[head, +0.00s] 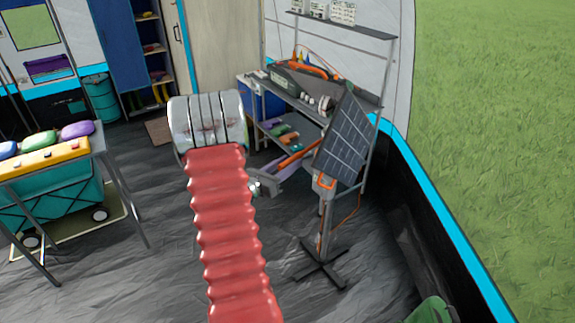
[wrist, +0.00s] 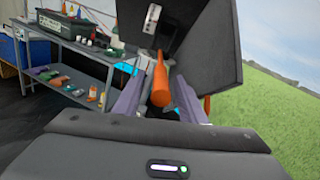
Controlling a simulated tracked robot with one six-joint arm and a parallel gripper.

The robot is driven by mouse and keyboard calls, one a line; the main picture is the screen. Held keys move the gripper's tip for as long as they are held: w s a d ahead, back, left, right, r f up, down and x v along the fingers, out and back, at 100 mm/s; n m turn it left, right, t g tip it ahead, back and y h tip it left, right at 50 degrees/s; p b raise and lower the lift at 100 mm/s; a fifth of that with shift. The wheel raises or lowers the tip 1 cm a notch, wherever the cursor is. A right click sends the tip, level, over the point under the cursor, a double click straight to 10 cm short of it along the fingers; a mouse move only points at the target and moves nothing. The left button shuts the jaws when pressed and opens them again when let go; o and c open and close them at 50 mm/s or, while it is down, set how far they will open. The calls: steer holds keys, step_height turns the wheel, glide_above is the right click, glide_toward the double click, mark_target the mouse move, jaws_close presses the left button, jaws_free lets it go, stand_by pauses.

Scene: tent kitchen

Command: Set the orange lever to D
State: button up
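The orange lever (wrist: 159,82) shows in the wrist view. My gripper (wrist: 157,92) is open, with one purple finger on each side of the lever and a visible gap to each. I cannot tell whether either finger touches it.
A grey shelf bench (wrist: 90,88) with several small coloured items stands behind, left of the panel. The panel's stand has a crossed foot (head: 320,265) on the floor. A table (head: 45,165) with coloured bags is at the left.

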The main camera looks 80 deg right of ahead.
steer(key=shift+c, duration=0.6)
jaws_close()
